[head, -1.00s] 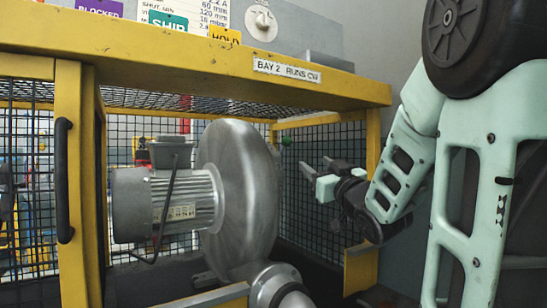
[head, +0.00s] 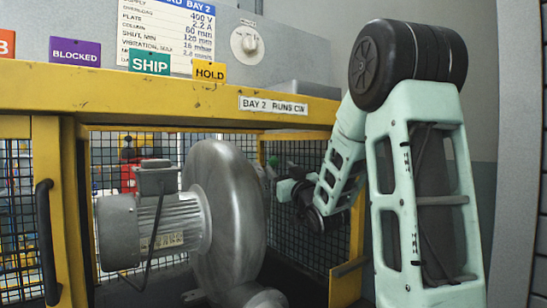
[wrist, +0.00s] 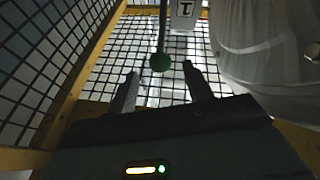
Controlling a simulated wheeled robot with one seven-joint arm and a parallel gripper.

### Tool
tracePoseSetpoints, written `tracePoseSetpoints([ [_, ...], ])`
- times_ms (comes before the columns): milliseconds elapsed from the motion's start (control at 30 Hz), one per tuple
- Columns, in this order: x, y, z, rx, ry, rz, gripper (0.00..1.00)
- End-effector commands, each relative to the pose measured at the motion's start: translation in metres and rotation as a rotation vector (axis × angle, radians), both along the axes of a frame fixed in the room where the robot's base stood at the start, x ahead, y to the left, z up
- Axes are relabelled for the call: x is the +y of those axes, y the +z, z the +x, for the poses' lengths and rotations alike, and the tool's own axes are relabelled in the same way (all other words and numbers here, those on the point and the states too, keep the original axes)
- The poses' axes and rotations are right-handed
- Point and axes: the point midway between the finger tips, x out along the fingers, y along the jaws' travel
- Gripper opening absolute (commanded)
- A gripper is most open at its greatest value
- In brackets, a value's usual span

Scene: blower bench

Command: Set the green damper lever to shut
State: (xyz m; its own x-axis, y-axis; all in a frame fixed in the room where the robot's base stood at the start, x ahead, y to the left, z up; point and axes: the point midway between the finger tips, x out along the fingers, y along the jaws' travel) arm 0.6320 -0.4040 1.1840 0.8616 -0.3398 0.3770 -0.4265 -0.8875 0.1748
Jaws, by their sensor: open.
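In the head view the knob is a small green spot (head: 273,160) beside the blower, close to my gripper (head: 274,180). A plate marked "1" (wrist: 184,14) is beside the rod; the lever's pivot is not clear.
The grey blower (head: 225,210) stands close beside my gripper. Yellow frame posts and black mesh (wrist: 50,75) enclose the bay, with a yellow beam (head: 170,95) above. Tags, including SHIP (head: 149,62), and a white dial (head: 247,42) sit above the beam.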

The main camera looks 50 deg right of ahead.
Motion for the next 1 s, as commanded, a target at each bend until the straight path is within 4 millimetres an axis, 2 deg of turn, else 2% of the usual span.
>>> tracePoseSetpoints([
  [100, -0.008, 0.010, 0.020, 0.000, 0.000, 0.000, 0.51],
  [300, -0.016, 0.019, 0.041, 0.000, 0.001, 0.000, 0.51],
  [700, -0.019, 0.021, 0.049, 0.000, 0.000, 0.000, 0.51],
  [733, -0.019, 0.021, 0.049, 0.000, 0.000, 0.000, 0.48],
  [767, -0.019, 0.021, 0.049, 0.000, 0.000, 0.000, 0.40],
  [900, -0.019, 0.021, 0.048, 0.000, 0.000, 0.000, 0.01],
  [1000, -0.019, 0.021, 0.049, 0.000, 0.001, 0.000, 0.00],
])
